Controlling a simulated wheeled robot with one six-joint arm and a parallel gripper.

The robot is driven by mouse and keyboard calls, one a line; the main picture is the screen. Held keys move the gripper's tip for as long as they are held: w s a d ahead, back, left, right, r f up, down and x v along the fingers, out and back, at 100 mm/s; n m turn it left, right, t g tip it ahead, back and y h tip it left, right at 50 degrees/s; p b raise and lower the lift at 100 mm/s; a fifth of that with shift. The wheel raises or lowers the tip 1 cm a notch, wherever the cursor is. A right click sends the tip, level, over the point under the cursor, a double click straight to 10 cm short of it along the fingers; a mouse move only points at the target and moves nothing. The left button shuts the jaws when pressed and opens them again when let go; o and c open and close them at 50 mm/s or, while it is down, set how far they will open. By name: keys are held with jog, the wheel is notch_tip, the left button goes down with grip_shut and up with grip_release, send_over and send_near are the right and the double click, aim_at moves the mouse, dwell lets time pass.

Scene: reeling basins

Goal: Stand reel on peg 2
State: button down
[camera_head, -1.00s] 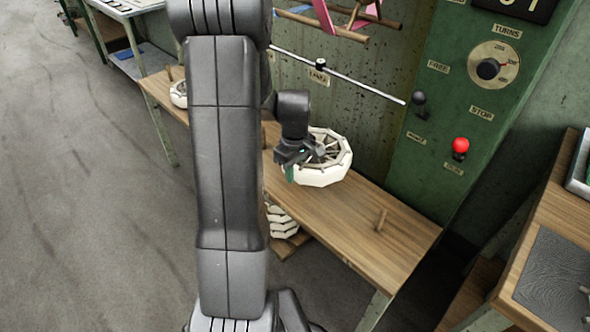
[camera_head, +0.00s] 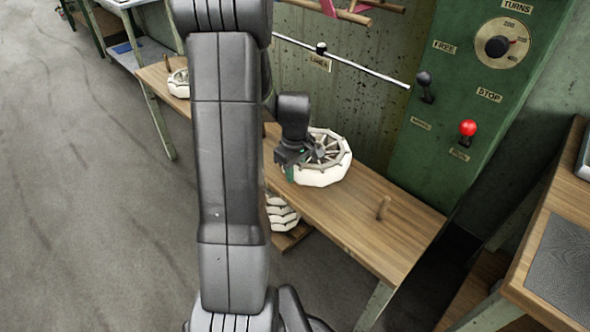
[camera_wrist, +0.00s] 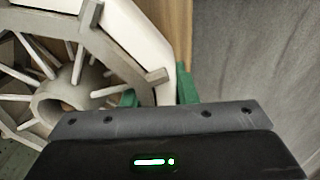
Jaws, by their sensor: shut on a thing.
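A white reel (camera_head: 325,179) with grey spokes is held over the wooden bench in the head view. My gripper (camera_head: 290,172) is shut on the reel's near-left rim. In the wrist view the reel (camera_wrist: 60,99) fills the upper left, with its round hub open, and its rim passes between my green fingertips (camera_wrist: 160,92). The reel lies roughly flat. Whether it touches the bench or has a peg beneath it cannot be told. A bare wooden peg (camera_head: 383,208) stands on the bench to the right of the reel. I see no peg numbers.
Another reel (camera_head: 180,84) sits at the bench's far left end. Several white reels (camera_head: 281,214) are stacked under the bench. A green machine panel (camera_head: 450,90) with a red-knobbed lever stands behind the right end. A wooden table (camera_head: 535,235) is at right.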

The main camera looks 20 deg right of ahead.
jog(key=shift+f+b, duration=1.05)
jog(key=shift+f, duration=0.65)
jog(key=c, duration=1.1)
grip_release()
notch_tip(320, 180, up, 14)
jog(key=p, duration=0.3)
jog(key=shift+f, duration=0.15)
